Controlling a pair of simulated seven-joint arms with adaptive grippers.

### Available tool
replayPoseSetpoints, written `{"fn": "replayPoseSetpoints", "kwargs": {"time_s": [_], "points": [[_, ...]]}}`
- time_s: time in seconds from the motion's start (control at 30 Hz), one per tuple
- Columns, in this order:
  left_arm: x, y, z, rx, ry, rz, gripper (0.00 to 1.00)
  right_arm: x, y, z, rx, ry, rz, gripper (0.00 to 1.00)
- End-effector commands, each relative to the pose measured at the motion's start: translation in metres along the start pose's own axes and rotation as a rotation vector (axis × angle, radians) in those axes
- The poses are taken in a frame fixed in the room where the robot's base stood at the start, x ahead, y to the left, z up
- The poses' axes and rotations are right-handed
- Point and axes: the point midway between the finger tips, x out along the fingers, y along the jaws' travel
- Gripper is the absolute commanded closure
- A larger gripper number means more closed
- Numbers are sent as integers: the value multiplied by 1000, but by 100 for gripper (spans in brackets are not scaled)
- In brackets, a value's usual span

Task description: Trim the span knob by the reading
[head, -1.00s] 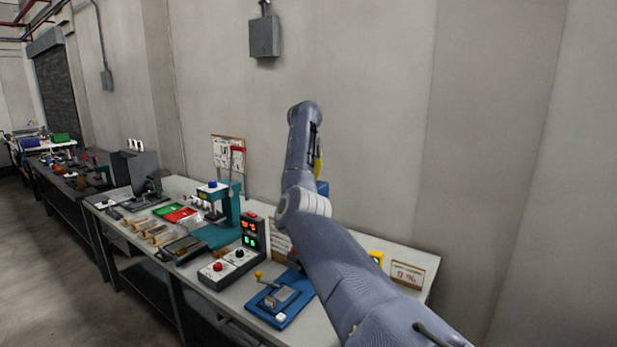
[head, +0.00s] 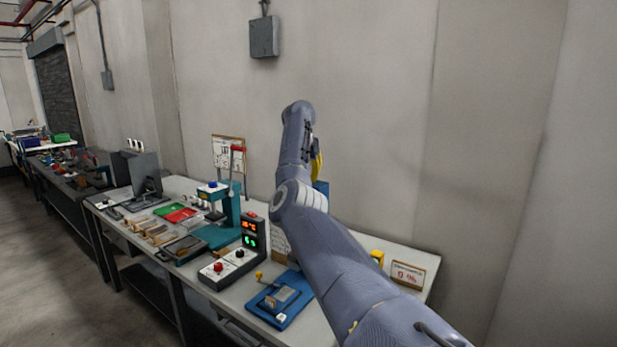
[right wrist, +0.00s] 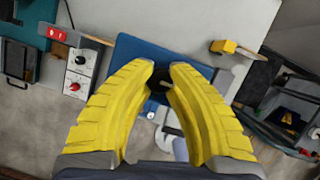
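A control box (head: 228,268) on the bench carries a red knob (head: 217,267) and a black knob (head: 240,254); I cannot read which is the span knob. Its upright part has a red readout (head: 249,226) above a green one (head: 250,241), digits too small to read. In the right wrist view the red knob (right wrist: 75,86) and black knob (right wrist: 80,60) are at the left, apart from my fingers. My right gripper (right wrist: 162,68) has yellow fingers with a narrow gap, nothing held, above a blue plate (right wrist: 185,60). In the head view it (head: 317,165) is partly hidden by its wrist. My left gripper is out of view.
A blue fixture with a yellow knob (head: 280,301) stands right of the box. A teal press (head: 229,205), red and green trays (head: 180,214) and a dark monitor (head: 146,174) stand farther left. A framed card (head: 408,274) is at the right end. The wall is behind.

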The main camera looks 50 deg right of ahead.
Motion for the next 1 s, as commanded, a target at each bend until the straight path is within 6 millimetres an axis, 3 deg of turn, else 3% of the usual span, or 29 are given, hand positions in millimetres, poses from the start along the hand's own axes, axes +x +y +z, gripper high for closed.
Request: {"fn": "replayPoseSetpoints", "kwargs": {"time_s": [0.03,0.27,0.67,1.0], "points": [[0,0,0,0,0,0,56,-4,-1,3,1,-10,2,79],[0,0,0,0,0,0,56,-2,-1,2,0,-5,1,52],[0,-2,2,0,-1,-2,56,-9,0,1,-1,-3,1,51],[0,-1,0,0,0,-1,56,-65,1,1,-1,-4,3,51]]}}
